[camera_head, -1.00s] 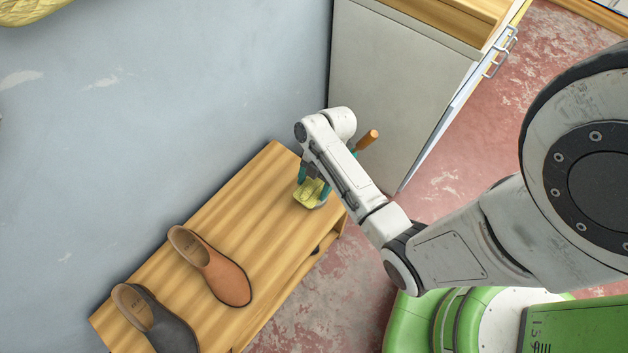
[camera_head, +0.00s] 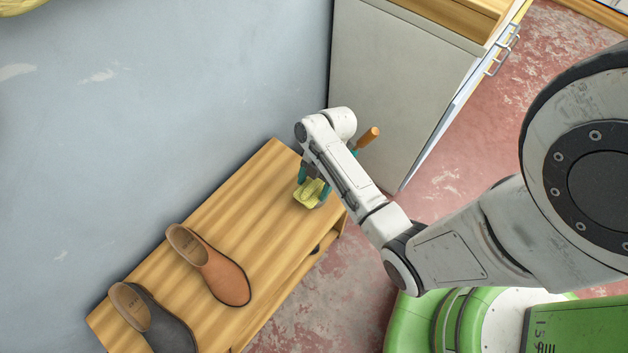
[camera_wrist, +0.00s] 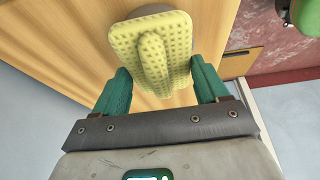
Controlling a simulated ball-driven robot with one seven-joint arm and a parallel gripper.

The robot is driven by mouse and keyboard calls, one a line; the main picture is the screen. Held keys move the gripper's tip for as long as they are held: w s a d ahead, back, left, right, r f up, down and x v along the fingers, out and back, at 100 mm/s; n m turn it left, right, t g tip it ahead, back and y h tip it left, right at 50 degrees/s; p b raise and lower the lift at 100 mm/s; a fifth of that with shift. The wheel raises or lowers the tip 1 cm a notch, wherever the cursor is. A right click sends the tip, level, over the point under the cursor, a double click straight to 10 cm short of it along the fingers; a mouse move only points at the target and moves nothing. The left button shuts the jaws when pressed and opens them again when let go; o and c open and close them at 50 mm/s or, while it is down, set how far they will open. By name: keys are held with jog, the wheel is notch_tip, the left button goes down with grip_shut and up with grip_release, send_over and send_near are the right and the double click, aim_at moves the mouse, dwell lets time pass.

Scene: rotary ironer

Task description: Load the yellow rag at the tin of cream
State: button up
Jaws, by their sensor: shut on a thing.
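The yellow rag (camera_head: 308,194) is dimpled, with a raised ridge in its middle. It is at the right end of the wooden bench (camera_head: 245,190). My gripper (camera_wrist: 162,76) has teal fingers and is shut on the rag (camera_wrist: 178,40), one finger on each side. The tin of cream is mostly hidden; a greyish rounded edge (camera_wrist: 150,9) shows just past the rag in the wrist view and may be its rim. I cannot tell whether the rag touches it.
A brown shoe (camera_head: 214,268) and a dark shoe (camera_head: 155,325) stand on the bench's left part. A grey cabinet (camera_head: 385,80) stands behind the arm. An orange handle (camera_head: 368,138) sticks up beside the wrist. A wall borders the bench's far side.

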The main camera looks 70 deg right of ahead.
aim_at(314, 184)
jog(key=shift+f, duration=0.6)
dwell(1.6)
jog(key=shift+r, duration=0.1)
notch_tip(314, 184, up, 7)
jog(key=p, duration=0.7)
dwell(0.9)
